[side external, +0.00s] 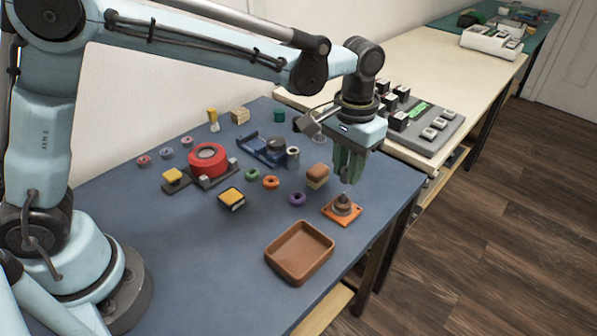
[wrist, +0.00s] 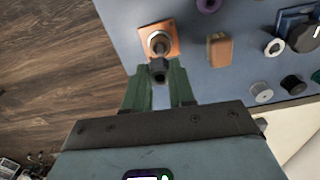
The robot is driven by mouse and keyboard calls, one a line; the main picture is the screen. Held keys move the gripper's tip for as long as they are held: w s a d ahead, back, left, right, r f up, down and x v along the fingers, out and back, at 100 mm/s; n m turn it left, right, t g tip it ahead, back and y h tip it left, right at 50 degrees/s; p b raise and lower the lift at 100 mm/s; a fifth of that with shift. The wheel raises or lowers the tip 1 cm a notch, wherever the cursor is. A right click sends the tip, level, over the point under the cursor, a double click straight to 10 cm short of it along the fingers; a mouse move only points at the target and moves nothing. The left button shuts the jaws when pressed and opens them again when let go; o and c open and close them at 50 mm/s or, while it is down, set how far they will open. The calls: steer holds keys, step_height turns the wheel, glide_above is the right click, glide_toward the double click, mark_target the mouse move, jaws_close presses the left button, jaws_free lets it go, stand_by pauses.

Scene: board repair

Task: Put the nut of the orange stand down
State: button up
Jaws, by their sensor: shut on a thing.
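The orange stand (side external: 333,216) is a small flat plate with a raised round brown-grey middle, near the right edge of the blue table. It also shows in the wrist view (wrist: 171,30). My gripper (side external: 347,178) points down just above the stand, with its green fingers close together. In the wrist view, my gripper (wrist: 159,79) is shut on the dark nut (wrist: 158,67) at the fingertips. The nut overlaps the stand's middle in that view, and I cannot tell whether they touch. In the side view the nut is hard to make out.
A brown tray (side external: 271,256) lies in front of the stand. A brown block (side external: 317,176), a purple ring (side external: 297,199) and an orange ring (side external: 271,182) are to its left. The table's right edge (side external: 405,203) is close by. Blue surface is free left of the tray.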

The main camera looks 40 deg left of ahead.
stand_by(0.3)
steer(key=s+a+r+n, duration=0.2)
steer(key=s+n, duration=0.4)
steer(key=s, duration=1.5)
glide_above(259, 224)
step_height(259, 224, down, 7)
steer(key=shift+r, duration=0.2)
steer(key=shift+f, duration=2.05)
steer(key=shift+f, duration=0.1)
steer(key=o, duration=0.9)
